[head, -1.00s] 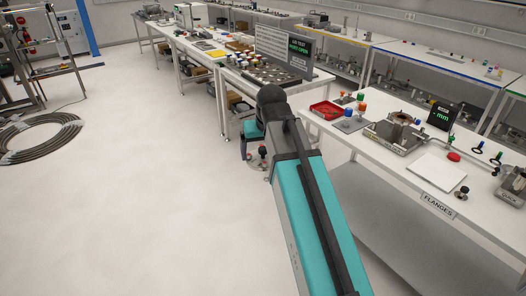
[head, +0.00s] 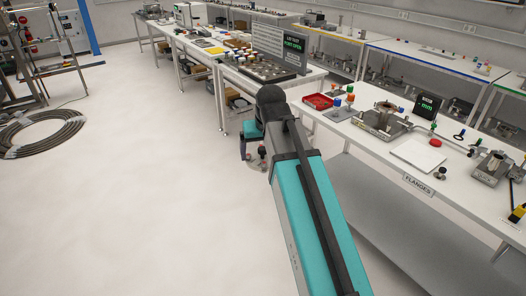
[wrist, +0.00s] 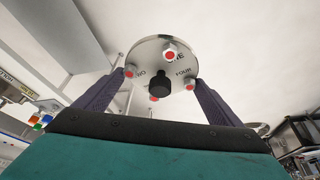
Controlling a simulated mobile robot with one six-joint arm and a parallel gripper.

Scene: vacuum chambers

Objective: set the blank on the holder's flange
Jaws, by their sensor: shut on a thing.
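My gripper (wrist: 163,78) is shut on the blank (wrist: 148,54), a round metal disc, with one dark finger on each side of its rim. The blank has a black knob in the middle and several red-tipped studs around it, with lettering such as "FOUR" by them. In the head view my arm hides most of the gripper; a small part of the blank (head: 257,165) shows over the open floor, left of the bench.
The white bench (head: 365,150) marked "FLANGES" also bears a red tray (head: 318,101), a white pad (head: 418,155), a green-lit display (head: 427,105) and another metal fixture (head: 493,166). A coiled hose (head: 45,134) lies on the floor far left. The floor between is clear.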

